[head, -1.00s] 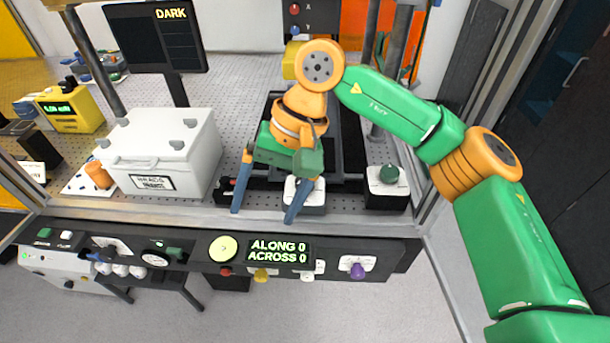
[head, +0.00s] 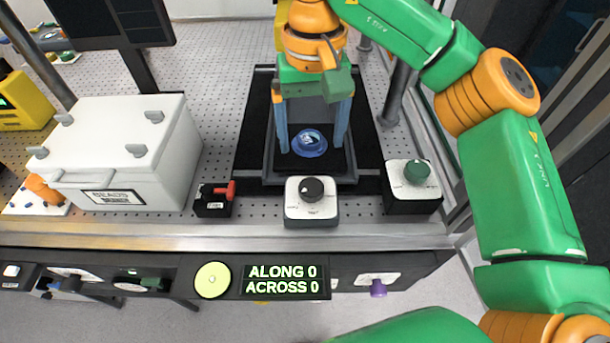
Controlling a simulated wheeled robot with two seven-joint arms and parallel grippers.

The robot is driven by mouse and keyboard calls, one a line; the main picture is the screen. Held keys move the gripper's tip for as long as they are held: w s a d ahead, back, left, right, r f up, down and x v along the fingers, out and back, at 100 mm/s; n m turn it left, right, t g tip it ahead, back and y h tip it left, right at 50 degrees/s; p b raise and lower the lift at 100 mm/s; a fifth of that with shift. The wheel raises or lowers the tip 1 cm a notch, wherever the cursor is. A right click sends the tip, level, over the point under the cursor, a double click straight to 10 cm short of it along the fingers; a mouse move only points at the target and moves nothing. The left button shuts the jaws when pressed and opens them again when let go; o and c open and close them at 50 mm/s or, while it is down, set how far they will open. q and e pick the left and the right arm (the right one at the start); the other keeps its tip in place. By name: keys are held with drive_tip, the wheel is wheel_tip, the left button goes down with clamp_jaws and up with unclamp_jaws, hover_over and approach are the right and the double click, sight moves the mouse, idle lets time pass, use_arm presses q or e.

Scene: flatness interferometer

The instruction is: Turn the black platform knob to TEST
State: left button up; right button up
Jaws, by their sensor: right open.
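The black knob (head: 312,189) sits on a white-topped box (head: 298,212) at the front of the bench. Its small labels are too small to read, so I cannot tell its setting. My right gripper (head: 312,148) is open and empty, with its two blue fingers pointing down. It appears behind the knob, above the dark platform (head: 250,150), and apart from the knob. A blue round piece (head: 309,144) shows between the fingers on the platform. My left gripper is not in view.
A green knob (head: 417,172) on another box stands to the right. A small black box with a red lever (head: 224,190) and a white lidded case (head: 130,140) stand left. The front panel has a lit display (head: 285,282), a yellow disc (head: 212,280) and a purple knob (head: 378,288).

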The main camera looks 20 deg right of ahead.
drive_tip(key=b, duration=0.4)
hover_over(311, 185)
drive_tip(key=f, duration=0.4)
drive_tip(key=shift+s+f, duration=0.2)
drive_tip(key=shift+f, duration=0.05)
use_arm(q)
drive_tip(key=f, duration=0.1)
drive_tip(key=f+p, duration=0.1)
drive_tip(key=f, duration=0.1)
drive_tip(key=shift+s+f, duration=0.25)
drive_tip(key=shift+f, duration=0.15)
use_arm(e)
wheel_tip(311, 185, down, 7)
drive_tip(key=shift+w+r, duration=0.1)
drive_tip(key=shift+w, duration=0.05)
drive_tip(key=c, duration=1.4)
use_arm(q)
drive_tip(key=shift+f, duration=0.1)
use_arm(e)
drive_tip(key=shift+o, duration=0.2)
